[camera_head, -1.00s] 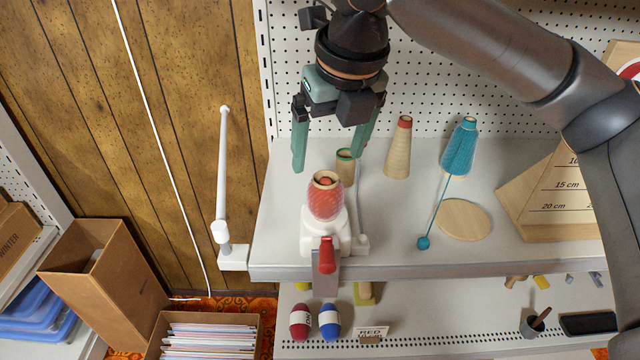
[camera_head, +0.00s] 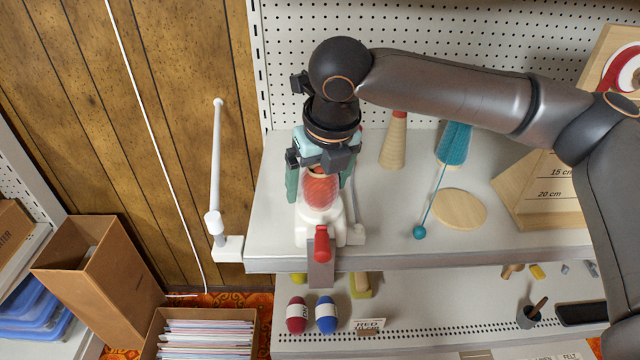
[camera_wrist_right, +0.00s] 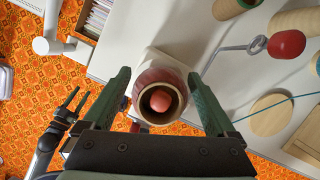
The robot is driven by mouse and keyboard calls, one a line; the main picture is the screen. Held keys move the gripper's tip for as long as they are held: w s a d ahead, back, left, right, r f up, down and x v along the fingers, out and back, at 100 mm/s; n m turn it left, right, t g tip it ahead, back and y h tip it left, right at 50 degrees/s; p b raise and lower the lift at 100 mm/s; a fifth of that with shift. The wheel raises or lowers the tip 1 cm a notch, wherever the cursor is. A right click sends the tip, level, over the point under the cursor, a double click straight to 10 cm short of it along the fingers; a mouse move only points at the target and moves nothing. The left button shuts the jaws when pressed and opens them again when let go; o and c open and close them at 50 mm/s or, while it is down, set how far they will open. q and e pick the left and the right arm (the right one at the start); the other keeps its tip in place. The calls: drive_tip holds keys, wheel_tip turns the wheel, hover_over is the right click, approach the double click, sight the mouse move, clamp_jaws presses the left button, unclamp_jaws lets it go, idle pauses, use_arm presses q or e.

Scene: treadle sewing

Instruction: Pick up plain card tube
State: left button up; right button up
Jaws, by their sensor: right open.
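A red-wound tube (camera_head: 320,190) with a tan card rim stands upright on the white winder (camera_head: 312,222). In the right wrist view the tube (camera_wrist_right: 160,80) shows end-on, with an orange-red peg inside it. My right gripper (camera_head: 318,190) is open, its green fingers on either side of the tube; I cannot tell whether they touch it. The wrist view shows these fingers (camera_wrist_right: 160,90) too. A tan card cone (camera_head: 394,143) stands behind to the right. A small tan tube with a green band (camera_wrist_right: 228,8) shows at the wrist view's top.
The winder's red crank knob (camera_head: 321,243) sticks out in front. A white post (camera_head: 215,170) stands left.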

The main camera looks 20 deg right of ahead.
drive_tip(key=c, duration=1.4)
drive_tip(key=shift+r, duration=0.1)
